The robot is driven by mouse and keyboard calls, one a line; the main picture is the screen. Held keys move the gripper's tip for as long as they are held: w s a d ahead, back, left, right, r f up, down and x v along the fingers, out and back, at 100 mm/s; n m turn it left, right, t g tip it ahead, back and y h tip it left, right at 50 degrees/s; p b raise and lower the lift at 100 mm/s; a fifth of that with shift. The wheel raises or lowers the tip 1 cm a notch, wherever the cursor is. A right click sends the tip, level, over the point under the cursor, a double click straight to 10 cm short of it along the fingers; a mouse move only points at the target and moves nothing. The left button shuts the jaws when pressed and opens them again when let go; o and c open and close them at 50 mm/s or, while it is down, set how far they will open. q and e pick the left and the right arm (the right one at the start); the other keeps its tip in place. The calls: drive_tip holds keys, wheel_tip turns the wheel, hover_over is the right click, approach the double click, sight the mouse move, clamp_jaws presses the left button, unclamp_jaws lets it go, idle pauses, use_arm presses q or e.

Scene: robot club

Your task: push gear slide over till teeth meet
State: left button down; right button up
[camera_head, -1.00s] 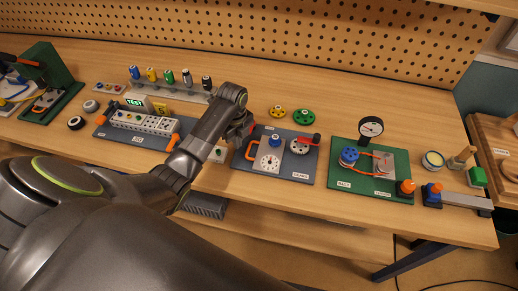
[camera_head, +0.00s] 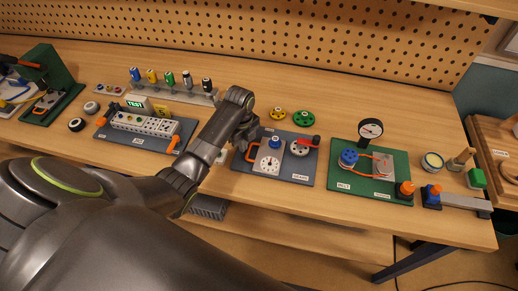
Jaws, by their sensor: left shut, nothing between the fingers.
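The dark gears board (camera_head: 290,180) lies on the bench at the middle of the head view. On its left part is the pale slide plate (camera_head: 265,171) with a blue knob (camera_head: 274,142), a dial face and an orange handle (camera_head: 251,153) on its left side. Right of it is a light grey gear (camera_head: 298,148) with a red crank handle (camera_head: 313,141). A gap shows between the blue knob and this gear; tooth contact is too small to tell. My left gripper (camera_head: 241,148) is shut and empty at the board's left edge, close to the orange handle; whether it touches is unclear.
A yellow gear (camera_head: 278,114) and a green gear (camera_head: 304,118) lie behind the board. A green belt board (camera_head: 345,185) with a gauge stands to the right. A power strip board (camera_head: 140,138) is left of my arm. Bare bench lies in front.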

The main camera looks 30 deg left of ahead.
sight(253, 153)
use_arm(q)
drive_tip(key=shift+w+d, duration=0.15)
drive_tip(key=shift+d, duration=0.25)
drive_tip(key=shift+w+d+p, duration=0.25)
drive_tip(key=shift+d+p, duration=0.05)
drive_tip(key=shift+d, duration=0.85)
drive_tip(key=r+p, duration=0.4)
drive_tip(key=p, duration=0.1)
drive_tip(key=a+r+p, duration=0.1)
drive_tip(key=r+p, duration=0.1)
drive_tip(key=shift+s+r+p, duration=0.1)
drive_tip(key=shift+s+p, duration=0.05)
drive_tip(key=shift+p, duration=0.15)
